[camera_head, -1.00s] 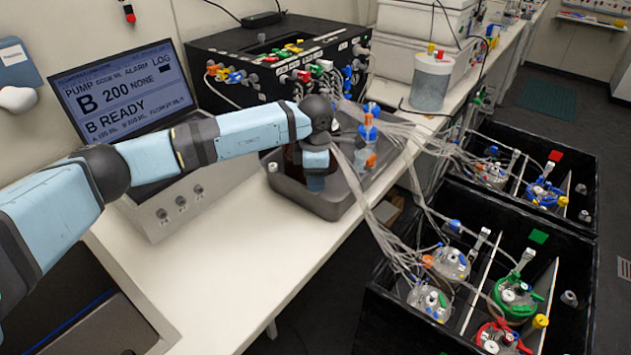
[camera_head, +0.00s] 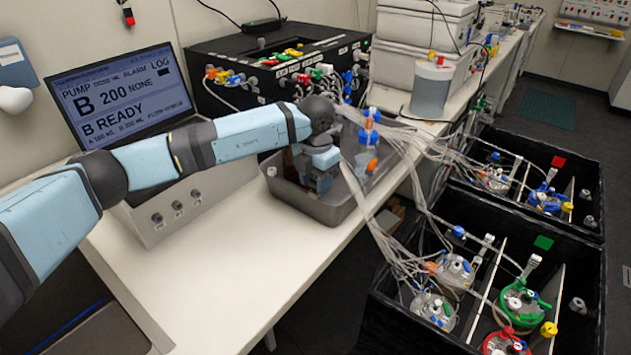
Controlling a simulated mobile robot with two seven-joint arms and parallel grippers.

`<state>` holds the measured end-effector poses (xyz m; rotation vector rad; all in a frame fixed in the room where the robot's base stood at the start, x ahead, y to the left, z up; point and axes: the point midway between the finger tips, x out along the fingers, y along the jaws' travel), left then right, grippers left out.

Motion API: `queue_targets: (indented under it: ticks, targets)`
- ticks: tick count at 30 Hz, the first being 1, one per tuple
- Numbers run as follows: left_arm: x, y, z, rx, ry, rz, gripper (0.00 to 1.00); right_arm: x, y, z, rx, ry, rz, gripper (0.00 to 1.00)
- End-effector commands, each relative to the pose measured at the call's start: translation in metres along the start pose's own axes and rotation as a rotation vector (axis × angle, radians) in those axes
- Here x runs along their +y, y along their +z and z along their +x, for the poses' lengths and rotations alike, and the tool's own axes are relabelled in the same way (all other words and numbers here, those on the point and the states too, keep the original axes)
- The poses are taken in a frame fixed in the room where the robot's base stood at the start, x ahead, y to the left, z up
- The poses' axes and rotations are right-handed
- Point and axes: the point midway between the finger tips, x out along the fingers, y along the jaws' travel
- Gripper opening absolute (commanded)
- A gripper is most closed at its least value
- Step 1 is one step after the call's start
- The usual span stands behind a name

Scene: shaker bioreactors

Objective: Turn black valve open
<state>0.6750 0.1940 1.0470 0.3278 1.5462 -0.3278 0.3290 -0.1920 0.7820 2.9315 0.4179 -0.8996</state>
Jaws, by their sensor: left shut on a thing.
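My left arm reaches in from the left, over the bench. The hand of my left gripper (camera_head: 322,170) hangs down over the grey tray (camera_head: 335,213), beside an upright stack of blue and orange fittings (camera_head: 370,135). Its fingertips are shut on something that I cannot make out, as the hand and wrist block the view. A row of coloured valves (camera_head: 318,74) runs along the front of the black box behind the wrist. I cannot clearly pick out the black valve. My right gripper is out of view.
A pump display (camera_head: 125,97) stands at the left. Clear tubes (camera_head: 395,150) run from the tray to two black crates with vessels; the near crate's wall (camera_head: 480,205) shows at the right. A lidded container (camera_head: 431,90) stands behind. The front bench is clear.

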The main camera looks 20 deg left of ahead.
Motion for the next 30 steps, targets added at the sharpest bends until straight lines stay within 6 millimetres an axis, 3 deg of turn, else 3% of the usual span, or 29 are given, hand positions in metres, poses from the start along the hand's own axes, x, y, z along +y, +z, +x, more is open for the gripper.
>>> queue_targets:
  ticks: [22, 23, 25, 26, 30]
  targets:
    - [0.0005, 0.0004, -0.0013, -0.002, 0.0, -0.087, 0.19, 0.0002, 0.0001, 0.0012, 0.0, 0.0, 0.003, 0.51]
    - [0.0006, 0.0004, -0.0013, -0.002, 0.0, -0.087, 0.47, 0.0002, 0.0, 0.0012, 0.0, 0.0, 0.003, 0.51]
    - [0.0005, 0.0004, -0.0012, -0.002, 0.0, -0.087, 0.63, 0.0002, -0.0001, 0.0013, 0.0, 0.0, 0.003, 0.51]
    - [0.0005, 0.0003, -0.0011, -0.002, 0.0, -0.086, 0.68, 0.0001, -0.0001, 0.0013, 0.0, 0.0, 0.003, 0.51]
    - [0.0003, 0.0002, -0.0006, -0.001, 0.0, -0.086, 0.68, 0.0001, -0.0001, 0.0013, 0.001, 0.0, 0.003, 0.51]
